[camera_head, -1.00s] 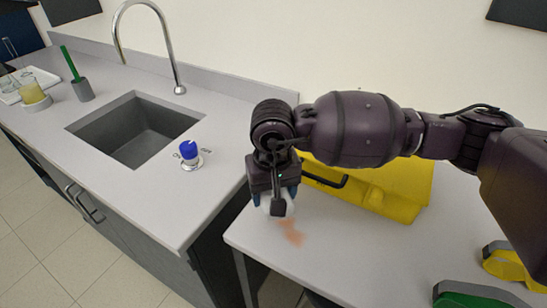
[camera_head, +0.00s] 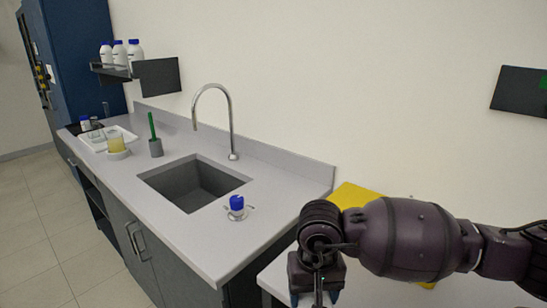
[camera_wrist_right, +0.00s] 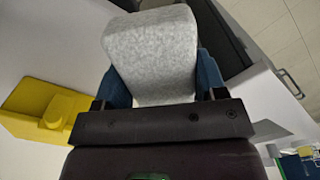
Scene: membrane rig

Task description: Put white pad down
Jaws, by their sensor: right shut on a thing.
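The white pad (camera_wrist_right: 152,55) shows large in the right wrist view, a pale mottled block between the blue fingers of my right gripper (camera_wrist_right: 160,82). The gripper is shut on it. In the head view my right gripper (camera_head: 316,298) points down at the bottom edge, over the near left part of the white side table. The pad is hidden or out of frame there. My left gripper is not in view.
A yellow case (camera_head: 352,196) stands behind my right arm. To the left is a grey counter (camera_head: 205,245) with a sink (camera_head: 192,184), a tall faucet (camera_head: 232,120), a blue-capped valve (camera_head: 237,204) and a yellow-filled beaker (camera_head: 116,142). A shelf (camera_head: 112,72) holds white bottles.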

